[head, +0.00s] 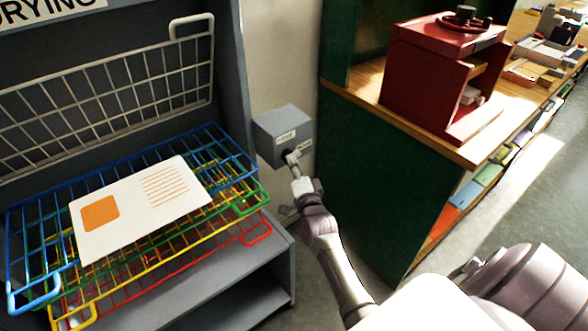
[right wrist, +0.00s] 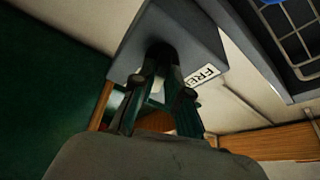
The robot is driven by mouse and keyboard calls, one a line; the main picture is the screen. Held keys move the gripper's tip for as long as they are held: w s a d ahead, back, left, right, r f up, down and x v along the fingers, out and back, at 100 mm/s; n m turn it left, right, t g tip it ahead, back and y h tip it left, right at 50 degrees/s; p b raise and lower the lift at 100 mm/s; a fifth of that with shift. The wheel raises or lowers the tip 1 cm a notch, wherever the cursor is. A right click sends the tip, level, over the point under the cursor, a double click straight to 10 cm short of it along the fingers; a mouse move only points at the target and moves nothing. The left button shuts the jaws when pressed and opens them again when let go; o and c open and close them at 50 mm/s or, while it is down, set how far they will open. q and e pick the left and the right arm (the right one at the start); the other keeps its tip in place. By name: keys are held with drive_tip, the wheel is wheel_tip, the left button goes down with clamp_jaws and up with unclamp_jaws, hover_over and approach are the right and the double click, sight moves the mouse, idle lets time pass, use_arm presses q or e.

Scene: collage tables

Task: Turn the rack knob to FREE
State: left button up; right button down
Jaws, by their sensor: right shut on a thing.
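A grey box (head: 283,135) is mounted beside the drying rack, with a knob (head: 292,157) on its front and small white labels. My right gripper (head: 295,168) is at this knob, shut on it. In the right wrist view the fingers (right wrist: 158,90) close around the dark knob (right wrist: 160,56), which they partly hide. A label reading FREE (right wrist: 207,75) shows on the box (right wrist: 202,38) beside the fingers. Which way the knob points is hard to tell. My left gripper is not in view.
The rack holds blue, green, yellow and red wire trays (head: 150,270), with a white printed card (head: 140,208) on top. A raised white wire shelf (head: 110,90) stands behind. A green cabinet (head: 375,170) with a red press (head: 440,75) is close on the right.

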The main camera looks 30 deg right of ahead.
drive_tip(key=shift+w+d+n+t+y+b, duration=0.15)
drive_tip(key=shift+n+t+y+b, duration=0.85)
drive_tip(key=shift+n, duration=2.05)
drive_tip(key=shift+s+d+n+t+y+b, duration=0.2)
drive_tip(key=shift+n+y+b, duration=1.35)
drive_tip(key=shift+n, duration=1.55)
drive_tip(key=shift+w+d+n+t+y+b, duration=0.15)
drive_tip(key=shift+n+t+y+b, duration=0.85)
drive_tip(key=shift+n, duration=2.05)
drive_tip(key=shift+r+g+y+b, duration=0.1)
drive_tip(key=shift+g+y+b, duration=0.2)
drive_tip(key=shift+y+b, duration=0.05)
